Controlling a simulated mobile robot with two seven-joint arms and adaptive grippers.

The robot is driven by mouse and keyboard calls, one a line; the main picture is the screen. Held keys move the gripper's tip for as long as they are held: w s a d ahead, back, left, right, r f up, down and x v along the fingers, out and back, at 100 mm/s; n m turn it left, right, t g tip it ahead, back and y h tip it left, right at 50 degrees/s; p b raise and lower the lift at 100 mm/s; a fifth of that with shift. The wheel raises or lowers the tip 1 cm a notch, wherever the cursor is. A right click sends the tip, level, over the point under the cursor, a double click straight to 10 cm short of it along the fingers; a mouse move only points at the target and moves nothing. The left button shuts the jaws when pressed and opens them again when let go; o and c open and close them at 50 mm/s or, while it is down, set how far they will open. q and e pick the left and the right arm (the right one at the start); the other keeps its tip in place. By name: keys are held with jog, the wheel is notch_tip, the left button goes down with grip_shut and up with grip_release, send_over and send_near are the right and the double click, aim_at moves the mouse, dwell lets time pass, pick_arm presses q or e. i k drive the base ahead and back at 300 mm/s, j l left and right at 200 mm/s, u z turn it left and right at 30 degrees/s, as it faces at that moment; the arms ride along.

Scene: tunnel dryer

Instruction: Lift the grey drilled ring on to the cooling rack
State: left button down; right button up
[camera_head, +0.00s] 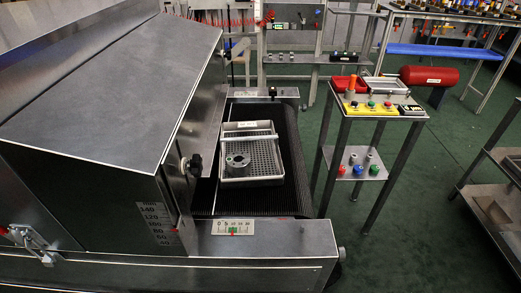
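The grey drilled ring (237,162) is a short round flange with a central hole. It lies flat in the front left part of a perforated metal basket (252,182). The basket has a bar handle (249,138) across it and sits on the dark belt at the dryer's outlet. A grey metal rack (486,190) stands at the right edge, partly cut off; it may be the cooling rack, but I cannot tell for sure. Neither of my grippers is in view.
The steel dryer hood (110,80) rises left of the basket. The dark belt (288,160) shows bare right of it. A stand (375,109) with a red bin, buttons and lower-shelf knobs stands between belt and rack. Green floor (425,180) is open between stand and rack.

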aim_at(239, 163)
jog(key=l+u, duration=0.35)
jog(key=l, duration=0.55)
jog(key=k+l+u, duration=0.1)
jog(key=l+u, duration=0.2)
jog(key=l, duration=0.55)
